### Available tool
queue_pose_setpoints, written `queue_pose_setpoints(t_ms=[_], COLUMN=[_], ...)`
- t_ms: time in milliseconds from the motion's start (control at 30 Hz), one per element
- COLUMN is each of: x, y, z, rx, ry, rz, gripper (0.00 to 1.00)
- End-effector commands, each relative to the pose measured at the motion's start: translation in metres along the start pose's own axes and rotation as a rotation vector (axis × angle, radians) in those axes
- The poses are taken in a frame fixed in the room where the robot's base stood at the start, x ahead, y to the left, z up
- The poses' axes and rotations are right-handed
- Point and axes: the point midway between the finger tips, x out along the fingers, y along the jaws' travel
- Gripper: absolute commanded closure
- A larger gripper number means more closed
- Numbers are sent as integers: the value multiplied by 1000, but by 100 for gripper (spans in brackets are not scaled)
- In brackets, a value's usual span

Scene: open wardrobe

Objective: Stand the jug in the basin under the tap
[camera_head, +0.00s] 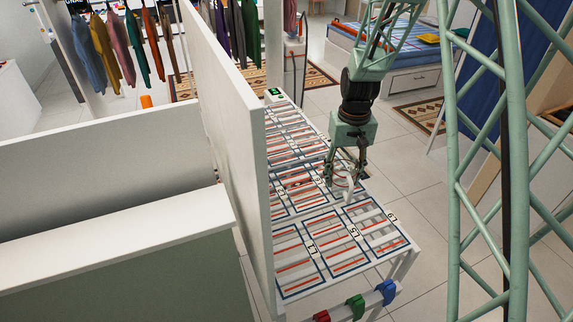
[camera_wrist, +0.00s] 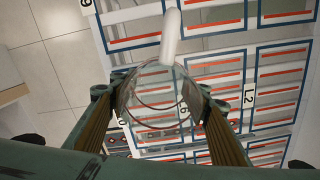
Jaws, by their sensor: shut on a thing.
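My gripper (camera_head: 345,176) is over the slatted white rack in the head view, pointing down. It is shut on a clear jug (camera_wrist: 158,100), which sits between the two fingers in the wrist view. A thick white bar that looks like the jug's handle (camera_wrist: 172,38) extends from its upper side. In the head view only a small pale part of the jug (camera_head: 347,188) shows between the fingers. I cannot tell whether it touches the rack. I cannot make out a basin or a tap in either view.
The slatted rack (camera_head: 378,257) has blue-framed, labelled cells. A tall white panel (camera_head: 225,110) borders it on the left. Red, green and blue clips (camera_head: 355,307) hang at its near end. Clothes (camera_head: 128,47) hang at the back left. Tiled floor (camera_head: 425,215) is clear right of the rack.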

Motion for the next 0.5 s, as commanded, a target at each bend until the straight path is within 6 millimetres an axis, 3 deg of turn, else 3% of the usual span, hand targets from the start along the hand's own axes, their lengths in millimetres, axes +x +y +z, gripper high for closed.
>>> queue_pose_setpoints(t_ms=[200, 500], x=[-14, -26], y=[-54, -109], z=[37, 87], rx=[-114, -250], ry=[-1, -1], rz=[0, 0], gripper=[68, 68])
